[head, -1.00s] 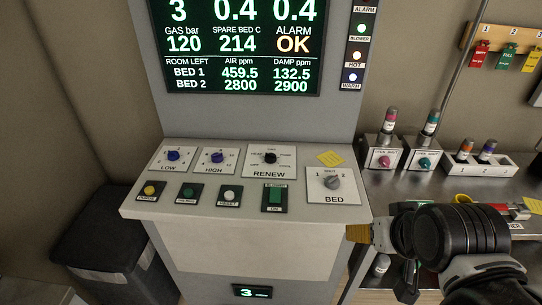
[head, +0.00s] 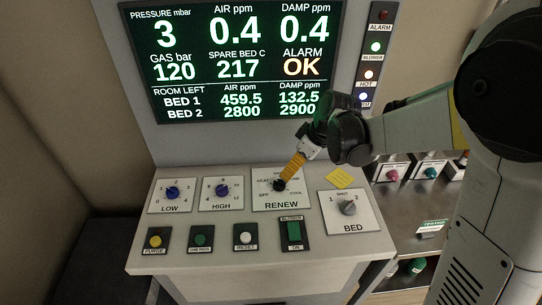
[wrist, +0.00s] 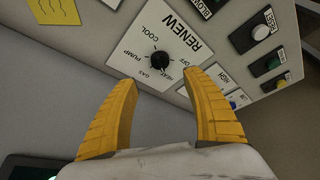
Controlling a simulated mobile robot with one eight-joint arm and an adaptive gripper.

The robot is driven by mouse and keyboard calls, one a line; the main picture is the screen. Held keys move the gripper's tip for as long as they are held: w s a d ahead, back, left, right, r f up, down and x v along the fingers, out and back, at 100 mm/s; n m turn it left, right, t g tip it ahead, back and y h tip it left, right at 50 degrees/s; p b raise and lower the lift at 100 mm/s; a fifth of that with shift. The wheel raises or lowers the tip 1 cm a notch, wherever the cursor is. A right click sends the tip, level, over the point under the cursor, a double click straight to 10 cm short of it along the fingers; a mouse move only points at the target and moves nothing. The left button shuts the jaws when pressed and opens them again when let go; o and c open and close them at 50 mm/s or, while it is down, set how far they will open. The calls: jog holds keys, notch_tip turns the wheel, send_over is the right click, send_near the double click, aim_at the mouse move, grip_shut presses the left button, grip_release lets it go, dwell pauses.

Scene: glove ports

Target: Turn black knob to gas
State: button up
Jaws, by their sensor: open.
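The black knob (head: 279,185) sits on the white RENEW plate (head: 290,204) at the back of the sloping console. The knob shows just beyond the gap between the tips. In the head view my gripper (head: 289,170) comes down from the upper right, its tips at or just above the knob and partly covering the plate's labels.
Blue LOW (head: 172,192) and HIGH (head: 222,190) knobs are left of the plate. The grey BED knob (head: 347,208) and a yellow note (head: 340,178) are right. A green BLOWER switch (head: 293,231) and several buttons line the front. The display (head: 230,60) stands behind.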

aim_at(281, 182)
jog(key=b+x, duration=0.2)
jog(key=x, duration=0.9)
jog(key=shift+b, duration=0.35)
jog(key=c, duration=1.2)
